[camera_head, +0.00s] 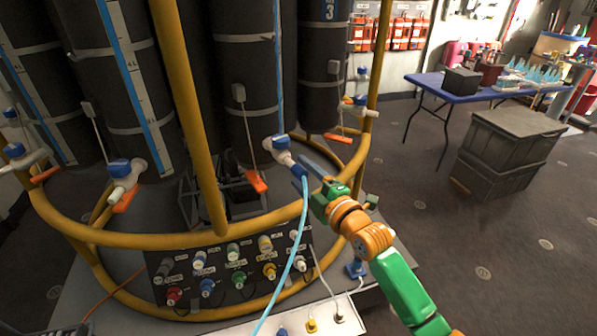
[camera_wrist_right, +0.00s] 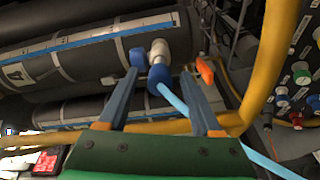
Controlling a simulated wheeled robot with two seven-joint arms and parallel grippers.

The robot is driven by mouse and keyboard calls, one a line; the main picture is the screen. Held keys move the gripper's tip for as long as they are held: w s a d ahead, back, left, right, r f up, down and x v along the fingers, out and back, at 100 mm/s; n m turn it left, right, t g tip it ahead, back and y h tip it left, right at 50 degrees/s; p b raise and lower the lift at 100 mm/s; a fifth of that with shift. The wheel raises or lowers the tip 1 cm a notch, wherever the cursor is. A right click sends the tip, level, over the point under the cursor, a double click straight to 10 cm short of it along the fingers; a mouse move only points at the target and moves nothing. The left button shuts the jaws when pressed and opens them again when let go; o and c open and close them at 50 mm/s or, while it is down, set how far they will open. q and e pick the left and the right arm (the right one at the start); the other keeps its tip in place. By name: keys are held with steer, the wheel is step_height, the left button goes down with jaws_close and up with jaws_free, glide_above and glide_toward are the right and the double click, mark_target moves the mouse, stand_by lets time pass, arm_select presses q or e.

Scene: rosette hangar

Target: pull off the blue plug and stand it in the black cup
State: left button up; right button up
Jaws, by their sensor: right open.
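The blue plug (camera_head: 299,171) sits on the end of a white fitting with a blue cap, at the foot of a black cylinder. A light blue hose (camera_head: 301,225) hangs from the plug. My right gripper (camera_head: 307,178) is open and close to the plug. In the right wrist view the plug (camera_wrist_right: 159,78) shows between the two fingertips (camera_wrist_right: 161,76); I cannot tell whether they touch it. I cannot make out the black cup in either view. My left gripper is out of view.
Yellow rails (camera_head: 206,130) ring the black cylinders, one upright left of the plug. An orange lever (camera_head: 256,182) hangs nearby. A panel of coloured connectors (camera_head: 235,270) lies below. A blue table (camera_head: 490,92) and grey crates (camera_head: 508,145) stand at the right, with open floor between.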

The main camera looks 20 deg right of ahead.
mark_target(304, 176)
stand_by(0.4)
jaws_close()
stand_by(1.4)
steer(key=shift+p+v, duration=0.85)
steer(key=shift+v, duration=0.2)
steer(key=shift+p+v, duration=1)
steer(key=shift+v, duration=0.85)
steer(key=shift+s, duration=0.1)
